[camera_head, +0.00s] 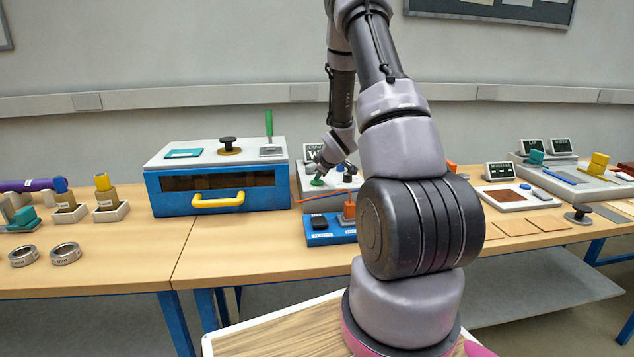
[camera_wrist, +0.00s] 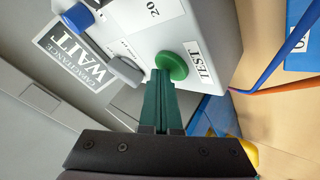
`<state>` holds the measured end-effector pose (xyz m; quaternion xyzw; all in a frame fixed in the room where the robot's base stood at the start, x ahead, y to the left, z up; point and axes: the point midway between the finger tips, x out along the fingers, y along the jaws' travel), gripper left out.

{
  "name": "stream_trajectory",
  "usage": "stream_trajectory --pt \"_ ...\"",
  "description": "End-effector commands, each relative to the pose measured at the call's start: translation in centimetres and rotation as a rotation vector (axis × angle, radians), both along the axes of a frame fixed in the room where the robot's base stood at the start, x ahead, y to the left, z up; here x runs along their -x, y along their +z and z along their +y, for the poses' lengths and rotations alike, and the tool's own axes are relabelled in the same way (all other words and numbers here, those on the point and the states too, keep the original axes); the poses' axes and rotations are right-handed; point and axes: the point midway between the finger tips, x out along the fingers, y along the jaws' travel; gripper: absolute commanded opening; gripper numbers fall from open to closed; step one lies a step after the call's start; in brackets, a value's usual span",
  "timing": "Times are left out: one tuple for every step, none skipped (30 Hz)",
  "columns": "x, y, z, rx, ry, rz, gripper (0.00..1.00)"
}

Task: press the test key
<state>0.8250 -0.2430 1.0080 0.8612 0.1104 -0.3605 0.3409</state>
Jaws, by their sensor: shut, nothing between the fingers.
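The test key is a round green button (camera_wrist: 172,66) beside a TEST label on a light grey instrument box (camera_wrist: 215,30) in the wrist view. My gripper (camera_wrist: 159,75) is shut and empty, its green fingers together. Its fingertips are right at the button's near edge; I cannot tell whether they touch or press it. The box's display (camera_wrist: 72,58) reads CAPACITANCE WAIT. In the head view the box (camera_head: 312,150) stands behind my arm, which partly hides it. A small green spot shows there by my gripper.
On the box, a grey lever (camera_wrist: 125,70) and a blue knob (camera_wrist: 77,17) lie close to the button. A blue cabinet with a yellow handle (camera_head: 218,200) stands to the left. A blue tray (camera_head: 318,238) lies in front. Orange and blue leads (camera_wrist: 285,85) run beside the box.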

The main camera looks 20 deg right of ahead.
Motion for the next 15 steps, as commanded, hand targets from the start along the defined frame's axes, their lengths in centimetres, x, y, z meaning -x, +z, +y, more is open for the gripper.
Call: stream_trajectory --pt "0.03 -0.07 -0.01 0.0 0.0 0.001 0.0" --pt "0.03 -0.06 0.0 0.0 0.0 0.001 0.0" --pt "0.04 -0.06 -0.01 0.0 0.0 0.001 0.0" --pt "0.04 -0.06 -0.01 0.0 0.0 0.001 0.0" --pt "0.04 -0.06 -0.01 0.0 0.0 0.001 0.0" --pt "0.04 -0.07 0.0 0.0 0.0 0.001 0.0" --pt "0.04 -0.06 -0.01 0.0 0.0 0.001 0.0" --pt "0.04 -0.06 -0.01 0.0 0.0 0.001 0.0" --pt "0.04 -0.02 -0.01 0.0 0.0 0.001 0.0" --pt "0.04 0.04 -0.01 0.0 0.0 0.001 0.0" --pt "0.04 0.12 -0.02 0.0 0.0 0.001 0.0" --pt "0.03 0.27 -0.01 0.0 -0.001 0.001 0.0" --pt "0.03 0.4 -0.01 -0.001 -0.001 0.0 0.0" --pt "0.03 0.54 -0.01 0.0 0.0 0.0 0.0" --pt "0.03 0.76 -0.01 -0.001 -0.001 0.0 0.0"
